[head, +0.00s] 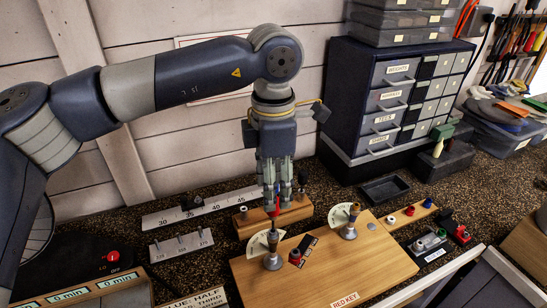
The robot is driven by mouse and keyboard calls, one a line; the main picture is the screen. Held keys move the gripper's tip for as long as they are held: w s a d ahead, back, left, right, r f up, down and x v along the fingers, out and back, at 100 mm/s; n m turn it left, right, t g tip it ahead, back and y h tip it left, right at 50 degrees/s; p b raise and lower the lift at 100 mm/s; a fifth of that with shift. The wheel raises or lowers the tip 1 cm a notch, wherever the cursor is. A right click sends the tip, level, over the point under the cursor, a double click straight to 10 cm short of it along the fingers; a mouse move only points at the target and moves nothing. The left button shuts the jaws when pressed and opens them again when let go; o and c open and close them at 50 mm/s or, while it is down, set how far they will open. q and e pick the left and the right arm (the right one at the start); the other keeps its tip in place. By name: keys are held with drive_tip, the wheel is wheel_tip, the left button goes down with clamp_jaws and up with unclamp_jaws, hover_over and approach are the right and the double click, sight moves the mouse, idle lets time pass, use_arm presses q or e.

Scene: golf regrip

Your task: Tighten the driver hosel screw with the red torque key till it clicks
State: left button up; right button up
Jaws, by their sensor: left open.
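My left gripper (274,190) points straight down and is open. Its fingers are around or just in front of a slim red piece (272,211), which looks like the red torque key; I cannot tell whether they touch it. Below it, a small upright post (273,240) with a cream fan-shaped dial (259,244) stands on the wooden board (380,268). A similar post and dial (348,219) stand further right. The board's front carries a "RED KEY" label (345,300). I cannot make out the hosel screw. My right gripper is not in view.
A wooden block (293,213) stands behind the board. A small red and black piece (296,257) lies on the board. A dark drawer cabinet (398,95) stands at the back, with an empty black tray (385,189) before it. The board's front right is clear.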

sight(273, 217)
use_arm(q)
wheel_tip(273, 217, down, 3)
drive_tip(key=shift+f+p, duration=0.1)
drive_tip(key=shift+p, duration=0.35)
drive_tip(key=shift+f, duration=0.4)
drive_tip(key=shift+c, duration=0.6)
clamp_jaws()
drive_tip(key=c, duration=0.8)
unclamp_jaws()
clamp_jaws()
drive_tip(key=m+b, duration=0.1)
drive_tip(key=m, duration=0.1)
drive_tip(key=shift+f+m+b, duration=0.15)
drive_tip(key=shift+m+b, duration=0.15)
drive_tip(key=shift+m, duration=0.1)
drive_tip(key=shift+m+b, duration=0.35)
drive_tip(key=shift+m, duration=0.75)
drive_tip(key=shift+r+m, duration=0.2)
drive_tip(key=shift+m, duration=0.2)
